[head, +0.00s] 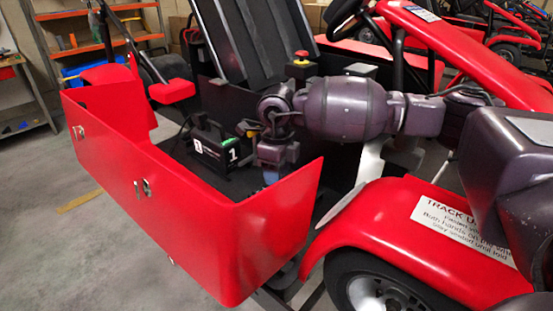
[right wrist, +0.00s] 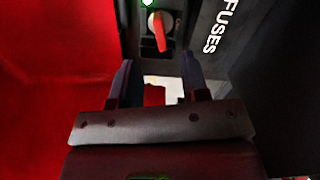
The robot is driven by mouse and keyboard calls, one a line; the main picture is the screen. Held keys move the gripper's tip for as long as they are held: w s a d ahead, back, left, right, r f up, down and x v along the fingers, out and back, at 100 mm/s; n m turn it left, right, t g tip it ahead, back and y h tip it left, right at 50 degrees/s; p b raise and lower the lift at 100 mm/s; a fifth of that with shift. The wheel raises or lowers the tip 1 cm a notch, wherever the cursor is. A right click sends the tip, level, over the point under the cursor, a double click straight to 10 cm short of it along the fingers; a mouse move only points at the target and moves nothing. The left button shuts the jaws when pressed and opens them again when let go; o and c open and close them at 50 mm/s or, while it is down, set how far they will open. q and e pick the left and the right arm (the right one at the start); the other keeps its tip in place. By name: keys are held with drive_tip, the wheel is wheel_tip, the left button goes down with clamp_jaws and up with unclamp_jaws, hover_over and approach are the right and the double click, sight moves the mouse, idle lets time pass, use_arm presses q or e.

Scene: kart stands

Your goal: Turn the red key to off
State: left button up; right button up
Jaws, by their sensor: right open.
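The red key (right wrist: 160,32) shows at the top of the right wrist view, on a round pale switch face on a dark panel. It stands nearly upright in the picture, its lower end leaning slightly right. My right gripper (right wrist: 158,68) is open, one finger on each side below the key, and does not hold it. In the head view my right gripper (head: 273,172) points down into the kart behind the red side panel, and the key is hidden there. My left gripper is not in view.
A green light (right wrist: 148,3) glows above the key. A dark box marked FUSES (right wrist: 240,45) stands close on the right, a red wall (right wrist: 50,70) on the left. The kart's red side panel (head: 190,215) and front fender (head: 400,235) flank my right arm.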

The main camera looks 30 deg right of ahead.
wheel_tip(320, 180, down, 5)
drive_tip(key=shift+r, duration=0.1)
drive_tip(key=shift+f+b, duration=0.3)
drive_tip(key=shift+f, duration=0.15)
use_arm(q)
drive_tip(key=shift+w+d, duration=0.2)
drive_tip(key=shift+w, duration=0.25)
use_arm(e)
drive_tip(key=shift+f, duration=0.1)
